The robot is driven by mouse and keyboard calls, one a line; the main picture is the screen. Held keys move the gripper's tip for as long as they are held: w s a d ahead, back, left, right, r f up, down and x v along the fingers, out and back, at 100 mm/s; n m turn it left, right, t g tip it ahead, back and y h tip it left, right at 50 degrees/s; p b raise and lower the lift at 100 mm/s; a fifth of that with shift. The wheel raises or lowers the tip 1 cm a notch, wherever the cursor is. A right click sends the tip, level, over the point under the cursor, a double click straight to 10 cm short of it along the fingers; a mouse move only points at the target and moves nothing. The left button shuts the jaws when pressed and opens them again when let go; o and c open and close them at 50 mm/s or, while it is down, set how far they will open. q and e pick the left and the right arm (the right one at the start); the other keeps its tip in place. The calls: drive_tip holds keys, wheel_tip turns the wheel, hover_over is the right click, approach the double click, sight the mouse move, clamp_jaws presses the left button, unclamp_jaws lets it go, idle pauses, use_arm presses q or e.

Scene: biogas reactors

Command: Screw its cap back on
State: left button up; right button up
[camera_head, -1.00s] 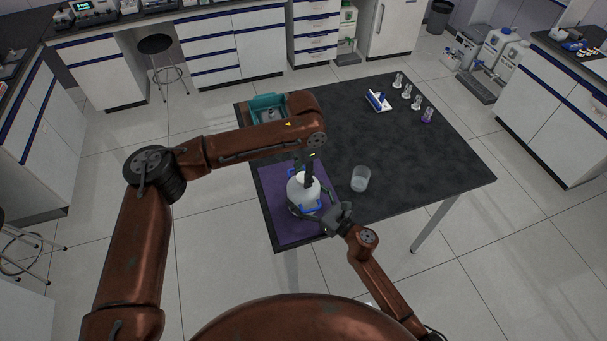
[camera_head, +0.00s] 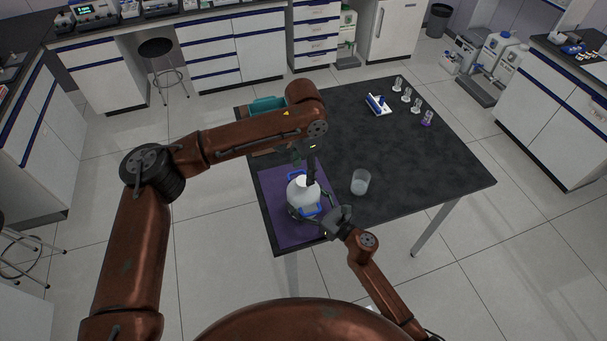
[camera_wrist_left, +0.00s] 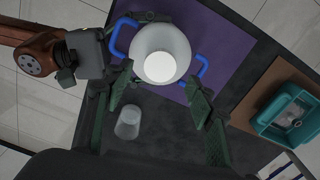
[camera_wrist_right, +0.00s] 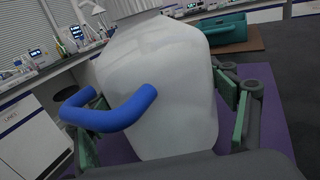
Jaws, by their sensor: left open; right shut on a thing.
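A white bottle (camera_head: 301,197) with blue handles stands upright on the purple mat (camera_head: 272,196). In the left wrist view the bottle (camera_wrist_left: 170,35) shows from above, with a bright white disc (camera_wrist_left: 160,67) at its top; I cannot tell if this is the cap or the bare neck. My left gripper (camera_wrist_left: 160,96) is open over the bottle's top, its fingers apart; it also shows in the head view (camera_head: 311,178). My right gripper (camera_head: 335,218) is shut on the bottle's body from the near right side. In the right wrist view the bottle (camera_wrist_right: 165,85) fills the space between the fingers.
A clear beaker (camera_head: 360,182) stands right of the mat. A teal box (camera_head: 258,105) sits at the table's back left, partly behind my left arm. A blue-white rack (camera_head: 378,104) and several small flasks (camera_head: 416,106) stand at the back right. The black table's (camera_head: 430,170) right side is clear.

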sight(303, 181)
use_arm(q)
drive_tip(key=shift+c, duration=0.4)
drive_tip(key=shift+r+n, duration=1.2)
drive_tip(key=shift+r, duration=0.55)
drive_tip(key=shift+f, duration=0.15)
drive_tip(key=shift+f, duration=3.9)
drive_tip(key=c, duration=1.2)
drive_tip(key=o, duration=1.4)
